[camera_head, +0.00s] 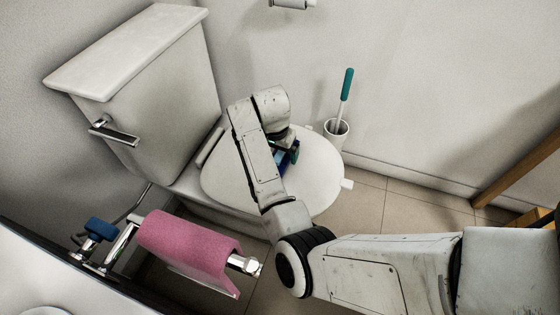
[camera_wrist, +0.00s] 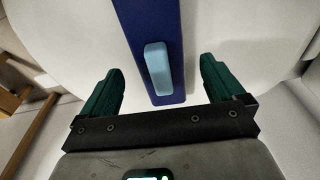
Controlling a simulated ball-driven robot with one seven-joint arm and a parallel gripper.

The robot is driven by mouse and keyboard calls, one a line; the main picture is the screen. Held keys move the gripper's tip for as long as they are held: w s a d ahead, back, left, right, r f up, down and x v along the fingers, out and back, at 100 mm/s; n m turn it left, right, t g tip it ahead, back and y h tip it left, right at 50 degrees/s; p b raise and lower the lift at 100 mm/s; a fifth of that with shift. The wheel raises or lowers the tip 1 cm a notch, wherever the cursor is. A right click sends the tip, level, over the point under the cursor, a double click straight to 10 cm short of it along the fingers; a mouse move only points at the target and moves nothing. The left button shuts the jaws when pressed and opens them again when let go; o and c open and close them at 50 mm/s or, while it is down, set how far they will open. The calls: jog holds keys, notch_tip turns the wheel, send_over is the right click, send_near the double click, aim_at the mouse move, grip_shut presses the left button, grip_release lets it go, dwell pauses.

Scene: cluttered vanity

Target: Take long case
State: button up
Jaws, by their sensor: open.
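The long case is a dark blue, narrow box (camera_wrist: 152,45) with a light blue raised piece on it. In the wrist view it runs from the top edge down between the fingers of my gripper (camera_wrist: 159,88). The gripper has green fingers, is open, and has one finger on each side of the case with a gap on both sides. In the head view a small blue part of the case (camera_head: 282,167) shows on the closed white toilet lid (camera_head: 228,180). My arm hides most of it. My gripper (camera_head: 291,155) shows there only in part, close to the case.
The toilet tank (camera_head: 165,100) stands left of the lid. A brush with a teal handle (camera_head: 346,84) stands in a white holder (camera_head: 336,133) behind the lid. A pink roll (camera_head: 188,245) on a metal holder is at the front left. Bare floor (camera_head: 390,200) lies to the right.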

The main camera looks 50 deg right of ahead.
jog(key=f, duration=0.1)
jog(key=f+b, duration=0.1)
jog(key=f, duration=0.1)
jog(key=shift+w+d+f, duration=0.1)
jog(key=shift+d+f, duration=0.2)
jog(key=shift+d, duration=0.1)
jog(key=shift+c, duration=0.4)
jog(key=c, duration=1.1)
jog(key=shift+r, duration=0.15)
